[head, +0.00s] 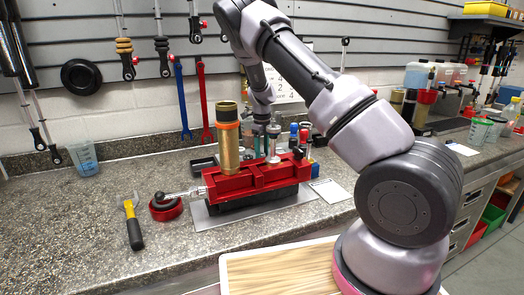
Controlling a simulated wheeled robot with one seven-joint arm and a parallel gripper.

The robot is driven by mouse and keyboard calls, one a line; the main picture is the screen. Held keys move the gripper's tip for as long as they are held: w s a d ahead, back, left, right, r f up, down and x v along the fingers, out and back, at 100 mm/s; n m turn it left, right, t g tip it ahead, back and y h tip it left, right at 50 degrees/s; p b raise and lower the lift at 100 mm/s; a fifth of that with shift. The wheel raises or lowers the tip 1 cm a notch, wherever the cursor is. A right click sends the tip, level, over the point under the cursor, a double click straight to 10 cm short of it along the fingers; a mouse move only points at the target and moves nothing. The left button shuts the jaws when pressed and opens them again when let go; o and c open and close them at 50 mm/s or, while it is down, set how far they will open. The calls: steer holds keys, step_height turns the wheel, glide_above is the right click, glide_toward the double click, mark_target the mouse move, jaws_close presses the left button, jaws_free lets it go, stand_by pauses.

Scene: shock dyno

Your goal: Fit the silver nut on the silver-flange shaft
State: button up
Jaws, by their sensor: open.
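A red vise (255,178) stands on the bench. A gold cylinder (228,148) stands upright at its left. A slim upright shaft with a silver flange (273,152) stands at the vise's right part, close beside my gripper. My gripper (262,128) points down over the back of the vise, between the gold cylinder and several small bottles. It is open; its fingertips are small and partly lost against the things behind. I cannot make out the silver nut, or whether anything lies between the fingers.
A wooden tray (285,270) is at the front edge. Several shocks and wrenches hang on the wall. The bench's left part is mostly clear.

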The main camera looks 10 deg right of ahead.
mark_target(262, 154)
jaws_close()
steer(key=shift+r, duration=2.5)
